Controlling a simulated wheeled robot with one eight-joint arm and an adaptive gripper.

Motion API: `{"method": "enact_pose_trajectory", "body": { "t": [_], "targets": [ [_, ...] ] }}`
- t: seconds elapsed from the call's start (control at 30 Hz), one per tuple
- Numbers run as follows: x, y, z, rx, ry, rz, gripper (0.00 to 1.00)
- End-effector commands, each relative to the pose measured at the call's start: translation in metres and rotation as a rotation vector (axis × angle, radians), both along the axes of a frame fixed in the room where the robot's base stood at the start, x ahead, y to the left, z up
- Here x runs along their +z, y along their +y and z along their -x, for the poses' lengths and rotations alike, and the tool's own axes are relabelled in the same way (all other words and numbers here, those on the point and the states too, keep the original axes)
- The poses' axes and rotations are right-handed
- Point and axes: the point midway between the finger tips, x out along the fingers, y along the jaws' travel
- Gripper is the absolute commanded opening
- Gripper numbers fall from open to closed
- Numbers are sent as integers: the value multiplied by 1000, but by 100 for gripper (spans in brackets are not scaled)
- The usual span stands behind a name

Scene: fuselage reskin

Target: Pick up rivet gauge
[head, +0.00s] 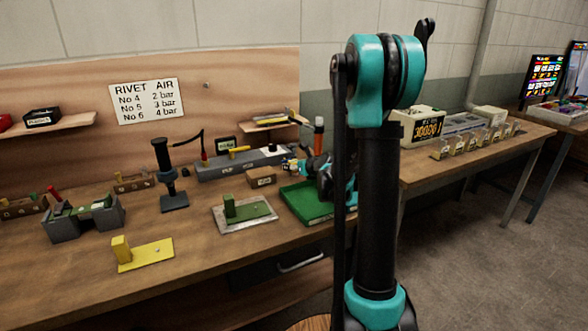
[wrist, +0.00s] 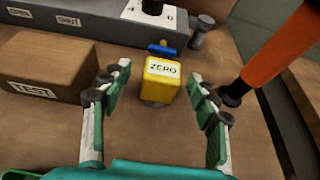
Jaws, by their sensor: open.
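No label naming a rivet gauge is readable. The thing framed by my gripper is a small yellow block (wrist: 161,84) marked "ZERO", with a grey round base under it on the wooden bench. I cannot tell whether it is the rivet gauge. My gripper (wrist: 160,75) is open, with one green-padded finger on each side of the block and gaps between. A small blue bar (wrist: 162,49) lies just behind the block. In the head view my gripper (head: 297,165) is low over the bench, partly hidden by my arm.
A "TEST" box (wrist: 43,70) stands close left of my gripper, and an orange-and-black post (wrist: 277,45) close right. A long grey fixture (wrist: 95,22) runs behind. A green tray (head: 305,205) lies under my arm. Bare bench shows around the yellow plate (head: 150,255).

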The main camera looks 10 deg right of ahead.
Motion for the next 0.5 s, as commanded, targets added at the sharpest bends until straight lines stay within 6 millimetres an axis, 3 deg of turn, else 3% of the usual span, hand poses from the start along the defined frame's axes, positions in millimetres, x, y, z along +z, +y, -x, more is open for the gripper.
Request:
{"method": "enact_pose_trajectory", "body": {
  "t": [0.3,0.5],
  "targets": [
    [-12,10,-35,0,0,1,60],
    [-17,14,-47,0,-1,-1,60]
  ]
}}
